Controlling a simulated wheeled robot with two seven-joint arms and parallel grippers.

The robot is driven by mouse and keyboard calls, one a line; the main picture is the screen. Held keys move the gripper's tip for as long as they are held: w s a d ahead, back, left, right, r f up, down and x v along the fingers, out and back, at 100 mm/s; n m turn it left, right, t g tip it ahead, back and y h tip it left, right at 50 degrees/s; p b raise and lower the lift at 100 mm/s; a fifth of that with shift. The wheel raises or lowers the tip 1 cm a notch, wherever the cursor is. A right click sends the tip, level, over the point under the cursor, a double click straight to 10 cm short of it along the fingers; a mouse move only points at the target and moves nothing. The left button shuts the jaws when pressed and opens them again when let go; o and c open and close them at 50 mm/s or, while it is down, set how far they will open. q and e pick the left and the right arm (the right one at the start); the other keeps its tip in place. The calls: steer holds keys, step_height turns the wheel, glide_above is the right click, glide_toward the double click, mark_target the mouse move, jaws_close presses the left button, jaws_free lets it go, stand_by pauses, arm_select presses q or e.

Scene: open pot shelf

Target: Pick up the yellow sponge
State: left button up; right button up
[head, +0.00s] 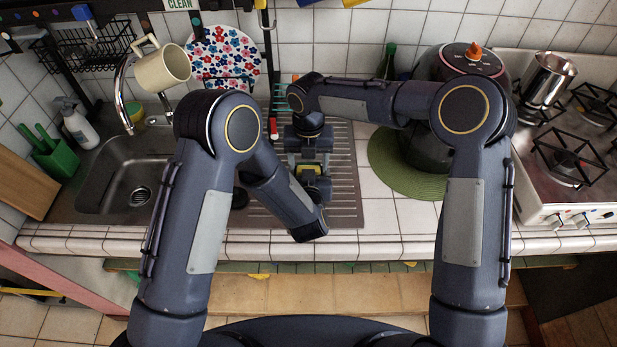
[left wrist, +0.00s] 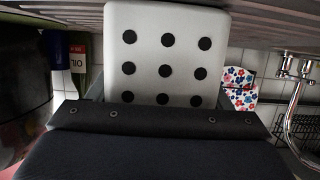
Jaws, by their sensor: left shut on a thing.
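Something yellow (head: 307,169) shows over the drainboard in the head view, between dark gripper parts. It is small and partly covered, so I cannot make out its full shape. My left gripper (head: 309,178) is there, shut on it. In the left wrist view a white plate with black dots (left wrist: 163,55) fills the middle and hides what is gripped. My right arm reaches across to the same spot; the fingers of my right gripper (head: 308,143) cannot be told apart. Another yellow, green-topped sponge (head: 153,121) lies behind the sink by the faucet.
The steel drainboard (head: 346,190) lies below the grippers, with the sink (head: 118,172) to its left. A faucet (head: 122,88) with a cream mug (head: 163,69) stands behind. A dark pot (head: 428,150) on a green mat (head: 385,160) and the stove (head: 545,195) are at right.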

steer(key=c, duration=0.9)
arm_select(q)
steer(key=o, duration=1.1)
steer(key=shift+c, duration=0.2)
arm_select(e)
steer(key=shift+o, duration=0.2)
step_height(320, 180, up, 10)
arm_select(q)
steer(key=v, duration=1)
steer(key=shift+s+r, duration=0.15)
steer(key=shift+s, duration=0.15)
steer(key=shift+s+r, duration=0.2)
steer(key=shift+s, duration=0.45)
